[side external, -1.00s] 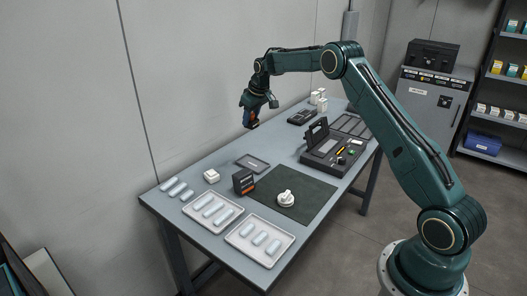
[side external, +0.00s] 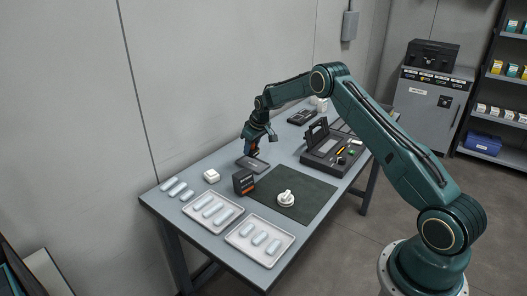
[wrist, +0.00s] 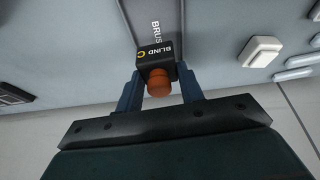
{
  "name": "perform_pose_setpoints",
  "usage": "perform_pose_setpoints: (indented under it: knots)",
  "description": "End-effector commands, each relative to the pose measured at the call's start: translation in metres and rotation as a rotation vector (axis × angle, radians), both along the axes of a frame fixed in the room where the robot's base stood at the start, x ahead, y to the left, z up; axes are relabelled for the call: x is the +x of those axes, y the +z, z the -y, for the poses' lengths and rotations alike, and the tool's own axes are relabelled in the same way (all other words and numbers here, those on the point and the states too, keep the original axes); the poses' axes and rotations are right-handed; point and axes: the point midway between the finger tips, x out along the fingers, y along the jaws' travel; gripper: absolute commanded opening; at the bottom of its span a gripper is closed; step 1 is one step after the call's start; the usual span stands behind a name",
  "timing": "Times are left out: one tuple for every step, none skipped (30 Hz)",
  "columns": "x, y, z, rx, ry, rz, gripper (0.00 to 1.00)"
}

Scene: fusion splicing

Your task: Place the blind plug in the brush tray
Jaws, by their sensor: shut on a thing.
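My gripper (side external: 252,150) is shut on the blind plug. In the wrist view the plug (wrist: 157,62) is a black block lettered "BLIND C" with an orange round end, held between the two blue fingers of my gripper (wrist: 160,88). The brush tray (side external: 245,162) is a small dark shallow tray on the table. My gripper is over it in the side view, covering part of it. In the wrist view the tray (wrist: 154,12) shows behind the plug with part of the lettering "BRUS". I cannot tell whether the plug touches the tray.
A black box (side external: 243,183) with an orange stripe stands close in front of the tray. A small white block (side external: 211,176) lies to its left. A dark mat (side external: 312,201) holds a white round part (side external: 286,198). The black splicer (side external: 330,152) stands to the right.

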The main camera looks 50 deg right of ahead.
Motion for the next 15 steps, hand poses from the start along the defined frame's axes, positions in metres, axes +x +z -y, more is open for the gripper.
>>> perform_pose_setpoints:
  knots:
    - [0.0, -0.004, 0.0, 0.0, 0.0, -0.001, 0.02]
    - [0.0, -0.006, 0.0, 0.0, 0.0, -0.001, 0.02]
    - [0.0, -0.011, 0.0, 0.0, 0.0, -0.001, 0.02]
    - [0.0, -0.014, 0.0, 0.0, 0.0, -0.002, 0.02]
    - [-0.001, -0.018, 0.0, 0.001, 0.0, -0.003, 0.02]
    - [-0.001, -0.023, 0.0, 0.001, -0.001, -0.003, 0.02]
    - [0.0, -0.027, 0.0, 0.001, 0.0, -0.002, 0.02]
    - [0.0, -0.03, 0.0, 0.0, 0.0, -0.001, 0.02]
    - [0.0, -0.034, 0.0, 0.0, -0.001, -0.001, 0.02]
    - [0.0, -0.036, 0.0, 0.0, -0.001, -0.002, 0.02]
    - [0.0, -0.038, 0.0, 0.0, -0.001, -0.001, 0.02]
    - [0.0, -0.04, 0.0, 0.0, 0.0, -0.001, 0.02]
    - [0.0, -0.04, 0.0, 0.0, 0.0, 0.0, 0.02]
    - [0.0, -0.04, 0.0, 0.0, 0.0, 0.0, 0.02]
    - [0.0, -0.04, 0.0, -0.001, 0.0, 0.0, 0.02]
